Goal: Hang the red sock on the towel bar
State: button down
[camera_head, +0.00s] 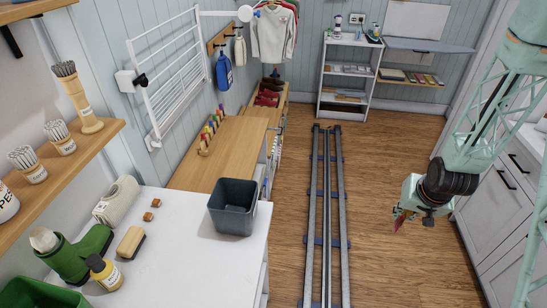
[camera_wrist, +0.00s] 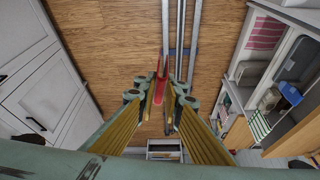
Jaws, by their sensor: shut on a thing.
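My gripper (camera_head: 412,211) hangs over the wood floor at the right of the head view, beside the cabinets. It is shut on the red sock (camera_head: 400,218), of which only a small part shows there. In the wrist view the sock (camera_wrist: 159,88) is a narrow red strip between the fingertips (camera_wrist: 160,98), with its end reaching past them. A white wall rack with several bars (camera_head: 178,72) is on the left wall, far from my gripper. I cannot tell whether this rack is the towel bar.
Floor rails (camera_head: 327,210) run down the middle, with open floor between them and my gripper. A white counter (camera_head: 180,245) at the left holds a grey bin (camera_head: 232,206) and green boots. White cabinets (camera_head: 497,205) stand close on the right. A red striped cloth (camera_wrist: 265,32) shows in the wrist view.

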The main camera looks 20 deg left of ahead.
jog(key=shift+s+d, duration=0.2)
dwell(0.4)
jog(key=w+a+f+n+b, duration=0.1)
jog(key=w+a+f+b, duration=0.3)
jog(key=w+a, duration=0.75)
jog(key=w+a+f+b, duration=0.3)
jog(key=w+a, duration=0.5)
jog(key=a, duration=0.6)
jog(key=shift+n+y, duration=0.3)
jog(key=shift+n, duration=0.3)
jog(key=shift+w+a+f+b, duration=0.2)
jog(key=shift+w+a+b, duration=0.8)
jog(key=shift+a, duration=4.35)
jog(key=shift+w+a+f+b, duration=0.25)
jog(key=shift+w+a+b, duration=0.75)
jog(key=shift+a, duration=4.35)
jog(key=shift+w+a+f+b, duration=0.2)
jog(key=shift+w+a+b, duration=0.8)
jog(key=shift+a, duration=4.35)
jog(key=shift+s+b, duration=0.3)
jog(key=shift+s, duration=0.05)
